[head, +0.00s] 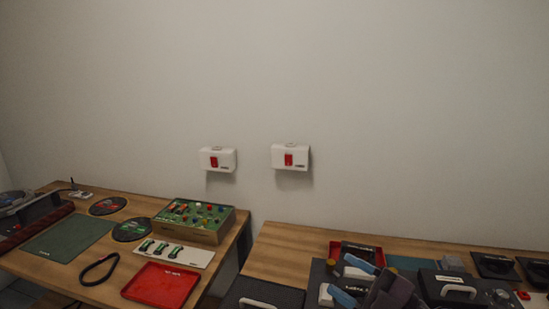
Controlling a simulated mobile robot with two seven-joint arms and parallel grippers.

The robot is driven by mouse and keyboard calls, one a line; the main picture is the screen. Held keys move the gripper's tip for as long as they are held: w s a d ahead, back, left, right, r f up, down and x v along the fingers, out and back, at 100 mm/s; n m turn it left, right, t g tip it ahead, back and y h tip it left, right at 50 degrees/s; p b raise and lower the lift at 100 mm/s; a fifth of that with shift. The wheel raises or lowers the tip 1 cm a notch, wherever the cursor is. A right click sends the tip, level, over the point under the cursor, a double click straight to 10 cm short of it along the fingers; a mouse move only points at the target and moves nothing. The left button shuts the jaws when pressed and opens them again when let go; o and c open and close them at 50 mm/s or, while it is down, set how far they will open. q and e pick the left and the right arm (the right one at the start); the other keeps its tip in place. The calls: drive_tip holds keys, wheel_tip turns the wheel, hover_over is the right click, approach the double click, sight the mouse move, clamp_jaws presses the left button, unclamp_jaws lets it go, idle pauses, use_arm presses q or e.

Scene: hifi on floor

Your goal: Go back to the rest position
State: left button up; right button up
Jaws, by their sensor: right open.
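My right gripper (350,280) shows at the bottom of the head view, right of the middle. Its two blue fingers are spread apart and point left, and I see nothing held between them. It is over the right-hand table (285,250), in front of a red tray (335,247) and dark cases. Its height above them is hard to tell. My left gripper is not in the view.
A dark case (262,294) and a black case with a light handle (455,287) flank my right gripper. The left table holds a green button box (190,218), a red tray (160,286) and a green mat (68,237). A gap separates the tables. Two white boxes hang on the wall.

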drive_tip(key=s+d+f+m+t+h, duration=0.25)
drive_tip(key=d+f+m+h, duration=0.35)
drive_tip(key=m+h, duration=0.4)
drive_tip(key=s+d+f+m+t+h, duration=0.1)
drive_tip(key=d+f+m+t+h, duration=0.2)
drive_tip(key=d+m+h, duration=0.55)
drive_tip(key=s+f+m+g, duration=0.1)
drive_tip(key=s+f+g, duration=0.6)
drive_tip(key=s, duration=0.3)
drive_tip(key=s+f+m+g, duration=0.2)
drive_tip(key=s+f+g, duration=0.4)
drive_tip(key=s, duration=0.3)
drive_tip(key=w+f+t, duration=0.7)
drive_tip(key=f+t, duration=0.1)
drive_tip(key=f, duration=0.2)
drive_tip(key=shift+w+d+f+n+y, duration=0.2)
drive_tip(key=shift+d+n+y, duration=0.2)
drive_tip(key=shift+n+y, duration=0.05)
